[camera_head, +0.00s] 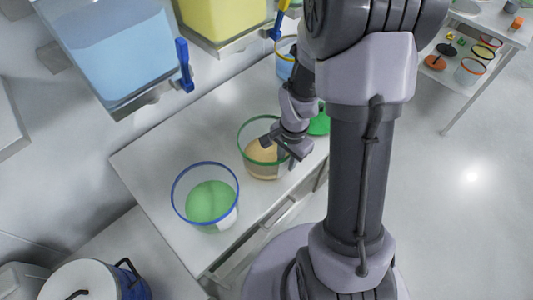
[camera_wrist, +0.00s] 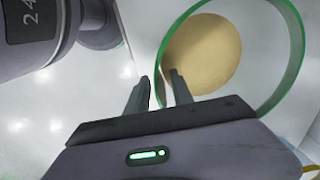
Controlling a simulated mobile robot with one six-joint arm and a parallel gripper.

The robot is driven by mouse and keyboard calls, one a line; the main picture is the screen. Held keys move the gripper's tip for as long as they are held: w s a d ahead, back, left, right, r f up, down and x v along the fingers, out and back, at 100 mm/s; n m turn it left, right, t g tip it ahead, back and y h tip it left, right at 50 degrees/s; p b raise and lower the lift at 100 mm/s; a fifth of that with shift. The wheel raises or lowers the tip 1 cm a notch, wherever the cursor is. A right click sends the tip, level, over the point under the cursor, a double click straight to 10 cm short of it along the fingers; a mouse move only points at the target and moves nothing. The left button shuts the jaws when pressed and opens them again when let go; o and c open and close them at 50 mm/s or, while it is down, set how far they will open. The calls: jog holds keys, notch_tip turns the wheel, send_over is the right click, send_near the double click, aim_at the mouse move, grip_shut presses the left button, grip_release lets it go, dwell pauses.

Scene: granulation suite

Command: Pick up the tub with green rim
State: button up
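The tub with green rim (camera_head: 262,165) stands on the white bench (camera_head: 160,157). It is clear-walled and holds tan contents. In the wrist view its green rim (camera_wrist: 293,72) fills the upper right, with the tan contents seen inside. My gripper (camera_head: 283,146) is at the tub's right side, over the rim. In the wrist view my gripper (camera_wrist: 158,88) has its two fingers apart, with the near-left part of the rim between or just beyond them. I cannot tell whether either finger touches the wall.
A tub with blue rim (camera_head: 206,195) and green contents stands to the left. A green lid (camera_head: 319,123) and a yellow-rimmed tub (camera_head: 287,62) are behind my arm. Blue (camera_head: 118,48) and yellow (camera_head: 222,17) hoppers hang above. A shelf cart (camera_head: 462,62) stands at the far right.

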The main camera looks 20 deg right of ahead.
aim_at(284, 173)
jog(key=f+b, duration=0.1)
jog(key=f, duration=0.2)
jog(key=f+b, duration=0.1)
jog(key=f, duration=0.1)
jog(key=shift+w+f+b, duration=0.2)
jog(key=shift+w+b, duration=0.1)
jog(key=shift+s+a+r, duration=0.1)
jog(key=shift+r, duration=0.1)
jog(key=shift+c, duration=0.2)
grip_shut()
dwell(0.6)
